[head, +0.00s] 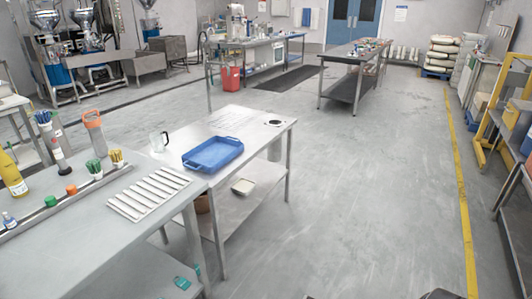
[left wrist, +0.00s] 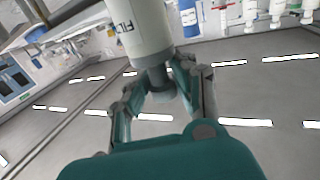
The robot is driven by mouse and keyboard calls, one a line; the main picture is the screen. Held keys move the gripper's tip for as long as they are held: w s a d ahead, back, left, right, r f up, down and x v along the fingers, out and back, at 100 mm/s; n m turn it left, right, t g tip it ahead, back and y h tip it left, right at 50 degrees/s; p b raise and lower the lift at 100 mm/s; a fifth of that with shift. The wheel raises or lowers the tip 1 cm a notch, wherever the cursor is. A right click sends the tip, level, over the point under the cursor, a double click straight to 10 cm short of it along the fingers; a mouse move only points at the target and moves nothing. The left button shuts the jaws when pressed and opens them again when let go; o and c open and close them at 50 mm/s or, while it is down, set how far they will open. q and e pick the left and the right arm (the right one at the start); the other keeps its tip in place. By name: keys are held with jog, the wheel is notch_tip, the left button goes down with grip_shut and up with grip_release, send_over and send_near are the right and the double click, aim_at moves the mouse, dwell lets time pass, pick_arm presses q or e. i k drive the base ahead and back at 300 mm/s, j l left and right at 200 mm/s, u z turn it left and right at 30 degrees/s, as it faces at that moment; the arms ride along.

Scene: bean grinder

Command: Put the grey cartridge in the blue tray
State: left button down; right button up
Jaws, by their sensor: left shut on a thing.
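The blue tray (head: 236,147) lies on the far table in the head view, and its inside looks empty. In the left wrist view, my left gripper (left wrist: 157,92) is shut on the grey neck of a pale grey cylindrical cartridge (left wrist: 143,27) with dark lettering. The cartridge's far end is cut off by the top of the picture. The wrist view shows neither the tray nor the table under it. I cannot make out my left gripper or the held cartridge in the head view. My right gripper is in neither view.
A white slatted rack (head: 149,193) lies on the near table. Bottles, a rail and small coloured pots line its left side. The floor to the right is clear.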

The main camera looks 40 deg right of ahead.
aim_at(214, 156)
jog(key=i+l+z, duration=1.05)
jog(key=i+j, duration=0.1)
jog(key=i, duration=0.75)
